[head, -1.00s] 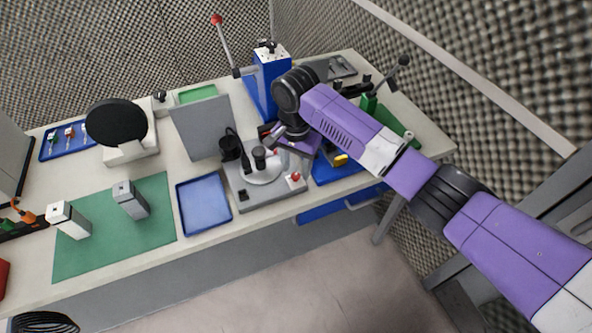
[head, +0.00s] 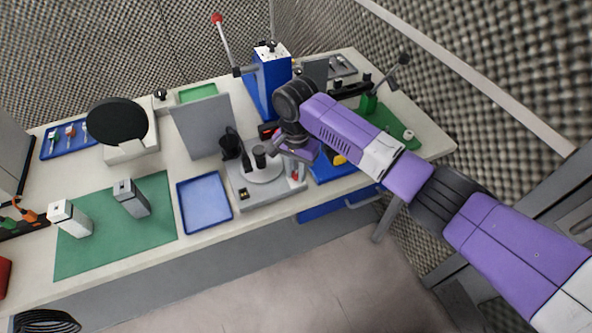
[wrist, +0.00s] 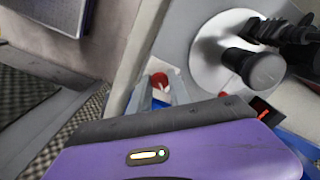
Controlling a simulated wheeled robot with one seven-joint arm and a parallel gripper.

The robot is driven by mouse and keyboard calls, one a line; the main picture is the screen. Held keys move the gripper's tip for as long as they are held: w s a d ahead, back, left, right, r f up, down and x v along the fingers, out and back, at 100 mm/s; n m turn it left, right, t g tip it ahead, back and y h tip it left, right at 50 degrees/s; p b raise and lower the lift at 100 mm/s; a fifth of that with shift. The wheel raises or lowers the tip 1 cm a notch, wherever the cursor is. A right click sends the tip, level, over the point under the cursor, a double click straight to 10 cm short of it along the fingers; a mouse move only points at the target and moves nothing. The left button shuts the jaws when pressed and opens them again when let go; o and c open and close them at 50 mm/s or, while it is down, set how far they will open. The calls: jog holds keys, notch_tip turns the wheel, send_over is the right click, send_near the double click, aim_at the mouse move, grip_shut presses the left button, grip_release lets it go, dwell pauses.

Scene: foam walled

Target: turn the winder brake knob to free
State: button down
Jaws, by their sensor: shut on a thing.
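The winder is a grey base plate (head: 246,193) with a white disc (head: 266,174) and black cylinders on it, on the bench in the head view. A red knob (wrist: 158,79) at the base's front right corner, which I take as the brake knob, shows between my fingers in the wrist view. My gripper (head: 297,172) is over that corner and its grey fingers are shut on the red knob (head: 295,173). The fingers partly hide the knob, so its pointing direction and any markings are hard to tell. The wrist view shows the disc (wrist: 212,50) just beyond the fingers.
A blue tray (head: 182,205) lies left of the winder, and a grey upright panel (head: 200,127) stands behind. A blue bin with a yellow item sits right of my gripper. A green mat (head: 85,255) with two grey blocks is farther left.

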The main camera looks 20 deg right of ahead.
jog(key=shift+a+p, duration=0.1)
jog(key=shift+p, duration=0.35)
jog(key=shift+s+r+n+p, duration=0.1)
jog(key=shift+r+n+p, duration=0.05)
jog(key=shift+n+p, duration=1.4)
jog(key=shift+n, duration=0.85)
jog(key=n, duration=0.2)
jog(key=shift+n, duration=0.3)
jog(key=n, duration=0.5)
jog(key=shift+n, duration=2.7)
jog(key=c, duration=1.2)
grip_release()
